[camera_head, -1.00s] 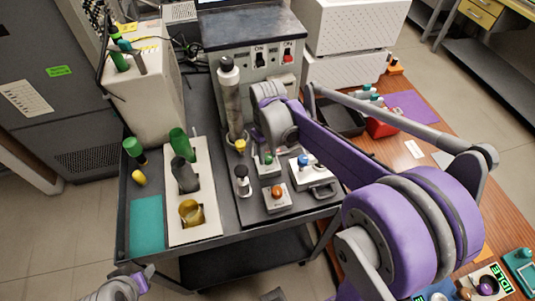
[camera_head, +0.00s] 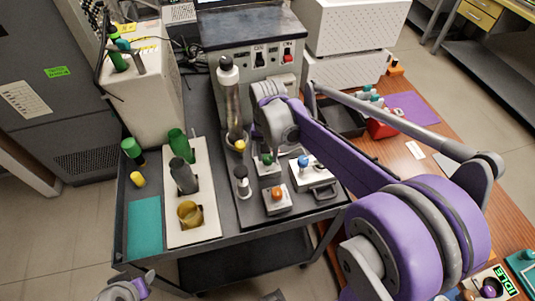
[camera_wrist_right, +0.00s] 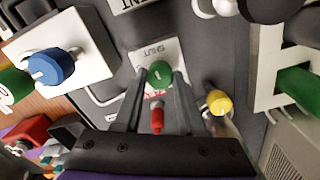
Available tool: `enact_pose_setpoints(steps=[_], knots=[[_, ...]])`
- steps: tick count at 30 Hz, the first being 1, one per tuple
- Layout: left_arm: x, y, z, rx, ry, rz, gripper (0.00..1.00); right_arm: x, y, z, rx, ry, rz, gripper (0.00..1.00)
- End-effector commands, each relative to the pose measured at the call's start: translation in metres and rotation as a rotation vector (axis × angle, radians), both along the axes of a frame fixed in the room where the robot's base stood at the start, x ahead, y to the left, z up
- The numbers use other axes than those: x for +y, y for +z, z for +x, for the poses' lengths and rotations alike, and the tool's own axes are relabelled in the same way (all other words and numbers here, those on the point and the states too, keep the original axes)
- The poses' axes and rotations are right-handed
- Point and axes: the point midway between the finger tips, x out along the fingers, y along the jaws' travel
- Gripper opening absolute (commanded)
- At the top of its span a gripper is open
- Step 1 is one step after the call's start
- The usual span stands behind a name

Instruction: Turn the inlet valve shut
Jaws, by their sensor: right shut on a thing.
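A green round knob (camera_wrist_right: 158,75) sits on a pale plate (camera_wrist_right: 172,56) with printed lettering in the right wrist view; I take it as the inlet valve. My right gripper (camera_wrist_right: 157,86) is shut on this knob, one dark finger on each side. In the head view the green knob (camera_head: 267,160) shows just below my right wrist, on the cart's dark top; the fingers are mostly hidden there. A red part (camera_wrist_right: 157,118) lies between the fingers, nearer the palm. My left gripper (camera_head: 128,290) is at the bottom edge, away from the cart, its jaws unclear.
Close by are a blue knob (camera_head: 303,161), an orange knob (camera_head: 277,193), a black-topped knob (camera_head: 240,171) and a yellow knob (camera_wrist_right: 219,102). A tall column (camera_head: 229,95) stands just left of my right wrist. A white rack (camera_head: 203,165) with bottles is farther left.

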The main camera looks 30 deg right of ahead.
Motion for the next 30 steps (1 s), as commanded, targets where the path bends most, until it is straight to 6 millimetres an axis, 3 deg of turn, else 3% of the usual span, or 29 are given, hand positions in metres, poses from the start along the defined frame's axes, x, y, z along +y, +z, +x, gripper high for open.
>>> enact_pose_setpoints(steps=[21,22,26,30], knots=[[0.0000,-0.0008,-0.0002,0.000,0.000,0.000,0.50,-0.0002,0.0005,0.0002,0.000,-0.071,0.000,0.00],[0.0000,-0.0008,-0.0002,0.000,0.000,0.000,0.50,-0.0002,0.0005,0.0002,0.000,-0.071,0.000,0.45],[0.0000,-0.0008,-0.0002,0.000,0.000,0.000,0.50,-0.0002,0.0004,0.0002,0.000,-0.071,0.000,0.68],[0.0000,-0.0008,-0.0003,0.000,0.000,0.000,0.50,-0.0001,0.0002,0.0002,0.000,-0.070,0.000,0.69]])
